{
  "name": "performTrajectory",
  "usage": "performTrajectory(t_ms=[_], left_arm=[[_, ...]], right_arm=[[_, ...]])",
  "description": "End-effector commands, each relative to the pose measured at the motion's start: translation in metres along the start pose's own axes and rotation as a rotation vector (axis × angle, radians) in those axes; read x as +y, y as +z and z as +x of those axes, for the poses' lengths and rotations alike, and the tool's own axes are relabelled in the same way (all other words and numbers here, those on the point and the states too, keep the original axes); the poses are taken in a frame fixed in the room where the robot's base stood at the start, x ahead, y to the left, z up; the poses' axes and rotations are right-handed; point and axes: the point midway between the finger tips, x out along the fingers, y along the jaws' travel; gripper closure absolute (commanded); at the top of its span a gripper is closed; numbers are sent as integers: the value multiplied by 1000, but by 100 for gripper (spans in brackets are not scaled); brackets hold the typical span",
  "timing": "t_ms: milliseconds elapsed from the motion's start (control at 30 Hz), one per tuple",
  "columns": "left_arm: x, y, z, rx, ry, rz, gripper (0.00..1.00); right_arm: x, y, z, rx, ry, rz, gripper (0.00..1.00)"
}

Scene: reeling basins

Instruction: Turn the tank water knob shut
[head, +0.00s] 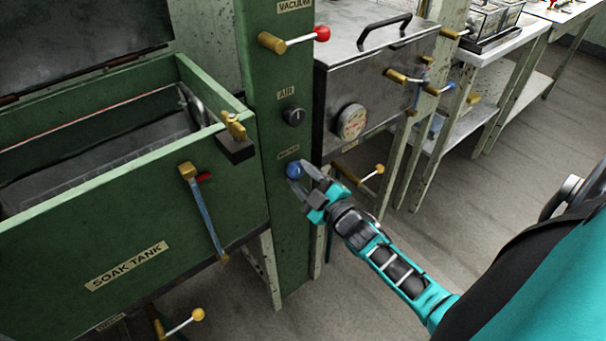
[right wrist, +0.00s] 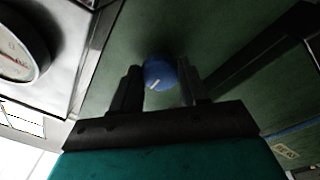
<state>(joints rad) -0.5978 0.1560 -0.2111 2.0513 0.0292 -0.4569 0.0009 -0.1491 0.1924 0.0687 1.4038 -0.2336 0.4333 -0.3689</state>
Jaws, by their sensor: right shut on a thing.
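The blue round knob (head: 293,170) is on the green post (head: 285,235), below a small label that is too small to read for certain. My right gripper (head: 305,179) is at the knob, with its fingers on either side of it. In the right wrist view the knob (right wrist: 159,73) has a pale pointer line slanting to its lower left, and it sits between the two fingers of the gripper (right wrist: 160,82). The gripper is shut on the knob. My left gripper is not in view.
The green soak tank (head: 70,250) stands open at left, with a brass-ended lever (head: 205,210) on its front. A black AIR knob (head: 293,116) and a red-balled VACUUM lever (head: 321,34) are above on the post. A steel box with a gauge (head: 351,122) stands at right.

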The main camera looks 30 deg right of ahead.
Motion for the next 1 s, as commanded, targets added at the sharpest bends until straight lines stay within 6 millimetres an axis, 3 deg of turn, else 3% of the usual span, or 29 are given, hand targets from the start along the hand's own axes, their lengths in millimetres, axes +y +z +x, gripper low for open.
performTrajectory(t_ms=[533, 567, 800, 1000], left_arm=[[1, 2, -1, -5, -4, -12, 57], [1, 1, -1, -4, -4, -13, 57], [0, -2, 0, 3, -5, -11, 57], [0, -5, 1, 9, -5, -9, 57]], right_arm=[[0, 0, 0, -1, 2, 24, 87], [0, 0, 0, -1, 2, 24, 53], [0, 0, 0, -1, 2, 22, 31], [0, 0, 0, -1, 1, 21, 31]])
